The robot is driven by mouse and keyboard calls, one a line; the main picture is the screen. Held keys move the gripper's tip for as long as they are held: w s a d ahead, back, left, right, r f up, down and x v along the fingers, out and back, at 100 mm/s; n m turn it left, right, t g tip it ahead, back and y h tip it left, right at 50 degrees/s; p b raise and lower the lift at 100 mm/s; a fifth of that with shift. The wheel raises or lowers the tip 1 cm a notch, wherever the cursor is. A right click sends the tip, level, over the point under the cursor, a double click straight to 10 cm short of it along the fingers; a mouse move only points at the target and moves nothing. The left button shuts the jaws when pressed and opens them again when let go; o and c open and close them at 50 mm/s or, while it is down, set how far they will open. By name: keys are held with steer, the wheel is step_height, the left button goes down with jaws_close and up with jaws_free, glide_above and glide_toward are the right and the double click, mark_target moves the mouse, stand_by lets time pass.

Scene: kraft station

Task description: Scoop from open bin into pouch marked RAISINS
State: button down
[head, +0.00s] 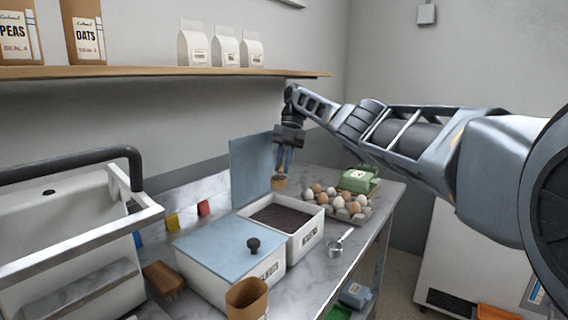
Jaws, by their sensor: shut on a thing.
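The open bin (306,241) is a white box with a dark, grainy fill (285,217). Its blue lid (250,165) stands upright behind it. My gripper (284,160) points down above the back of this bin. It is shut on a small tan scoop-like thing (278,183), whose exact shape is hard to tell. An open brown kraft pouch (247,299) stands at the front edge of the picture. No RAISINS marking can be read on it from here. A metal scoop (341,243) lies on the counter right of the open bin.
A second bin (205,285) with a closed blue lid and black knob stands left of the open bin. An egg tray (335,204) and green carton (359,181) sit behind right. A brown block (163,278) lies near the sink (65,235). A shelf (150,71) holds pouches above.

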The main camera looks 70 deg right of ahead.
mark_target(279, 173)
steer(key=shift+s+a+p, duration=0.2)
steer(key=shift+a+p, duration=0.2)
steer(key=shift+a, duration=0.85)
steer(key=shift+s+a+p, duration=0.2)
steer(key=shift+a+p, duration=0.2)
steer(key=shift+a, duration=0.85)
steer(key=s+a+f+t, duration=0.1)
steer(key=a+t, duration=0.1)
steer(key=a, duration=0.6)
steer(key=s+a+f+n+t+y+b, duration=0.1)
steer(key=a+t, duration=0.1)
steer(key=a, duration=0.7)
steer(key=s+a+f+t+y+b, duration=0.1)
steer(key=s+a+t, duration=0.1)
steer(key=a, duration=0.7)
steer(key=shift+a, duration=0.2)
steer(key=t+b, duration=0.1)
steer(key=b, duration=0.2)
steer(key=f+n+t+y+b, duration=0.1)
steer(key=b, duration=0.2)
steer(key=s+t+b, duration=0.1)
steer(key=b, duration=0.3)
steer(key=shift+d+f+n+t, duration=0.2)
steer(key=shift+n+t, duration=0.1)
steer(key=shift+t, duration=0.1)
